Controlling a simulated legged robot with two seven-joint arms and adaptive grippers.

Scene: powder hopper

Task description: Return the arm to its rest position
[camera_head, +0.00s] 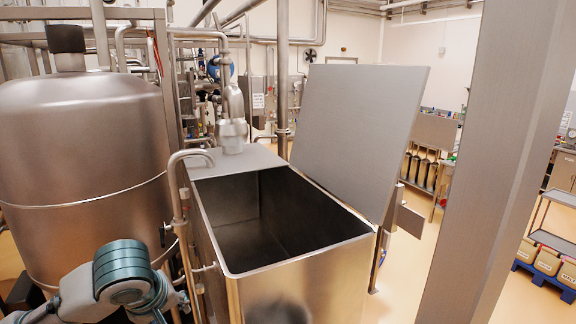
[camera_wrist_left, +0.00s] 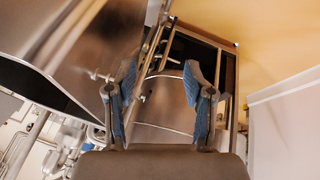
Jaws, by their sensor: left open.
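My left arm comes in at the lower left of the head view, in front of the round steel tank; its gripper is not visible there. In the left wrist view my left gripper (camera_wrist_left: 160,95) is open, its two blue-padded fingers apart with nothing between them. The powder hopper (camera_head: 304,287) is an open-topped steel box in the middle of the head view, and its inside looks empty and dark. Its flat lid (camera_head: 355,135) stands raised at the right side. My right gripper is in neither view.
A large round steel tank (camera_head: 85,150) stands left of the hopper. A vertical pipe (camera_head: 178,190) runs along the hopper's left side. A thick steel post (camera_head: 500,150) rises at the right. Boxes on a blue pallet (camera_head: 545,278) stand at the far right. Floor is clear between post and hopper.

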